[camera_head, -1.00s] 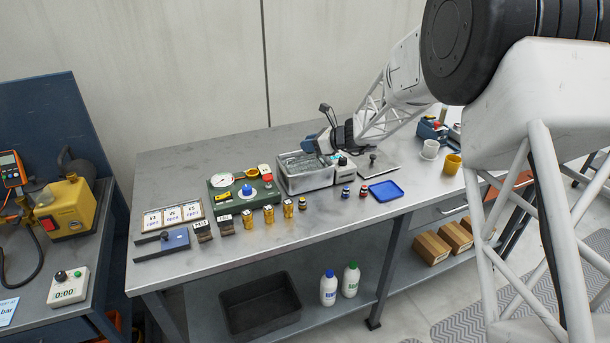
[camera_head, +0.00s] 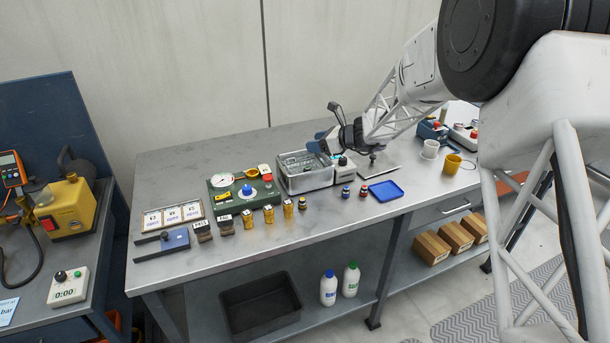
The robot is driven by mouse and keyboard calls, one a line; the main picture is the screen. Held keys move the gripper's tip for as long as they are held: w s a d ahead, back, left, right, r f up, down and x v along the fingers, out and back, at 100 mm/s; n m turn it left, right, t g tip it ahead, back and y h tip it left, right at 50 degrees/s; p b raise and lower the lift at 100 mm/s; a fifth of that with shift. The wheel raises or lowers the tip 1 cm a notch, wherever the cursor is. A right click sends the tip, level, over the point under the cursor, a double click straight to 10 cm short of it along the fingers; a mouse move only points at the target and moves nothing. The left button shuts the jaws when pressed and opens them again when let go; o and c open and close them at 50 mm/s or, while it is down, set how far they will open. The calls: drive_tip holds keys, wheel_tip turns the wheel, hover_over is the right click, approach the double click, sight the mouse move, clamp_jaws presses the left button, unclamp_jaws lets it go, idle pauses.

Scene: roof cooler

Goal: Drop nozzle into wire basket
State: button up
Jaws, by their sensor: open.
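My gripper (camera_head: 324,144) is at the back of the bench, at the right rear edge of a grey metal tub (camera_head: 304,180). It is small in this view and I cannot make out anything between its fingers. A wire basket (camera_head: 297,160) seems to sit inside the tub, with its mesh showing at the top. I cannot pick out a nozzle for certain.
A green gauge unit (camera_head: 243,197) stands left of the tub, with brass cylinders (camera_head: 288,208) in front. A small white-and-dark device (camera_head: 342,167) stands beside the tub's right end. A blue tray (camera_head: 385,191) lies to the right, with cups (camera_head: 452,164) beyond. The bench's left rear is clear.

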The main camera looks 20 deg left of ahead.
drive_tip(key=shift+v, duration=2.45)
drive_tip(key=s+d+r+n+h, duration=0.3)
drive_tip(key=s+d+r+n, duration=0.25)
drive_tip(key=s+d, duration=0.6)
drive_tip(key=s+d+r+n+h, duration=0.35)
drive_tip(key=s+d+r, duration=0.25)
drive_tip(key=s+d, duration=0.55)
drive_tip(key=s+d+f+n+t+h, duration=0.1)
drive_tip(key=s+d+n+h, duration=0.6)
drive_tip(key=s+d, duration=1.6)
drive_tip(key=s+f+n, duration=0.1)
drive_tip(key=s+n, duration=0.1)
drive_tip(key=shift+s+f+t, duration=0.15)
drive_tip(key=shift+s+t, duration=0.15)
drive_tip(key=shift+t, duration=0.1)
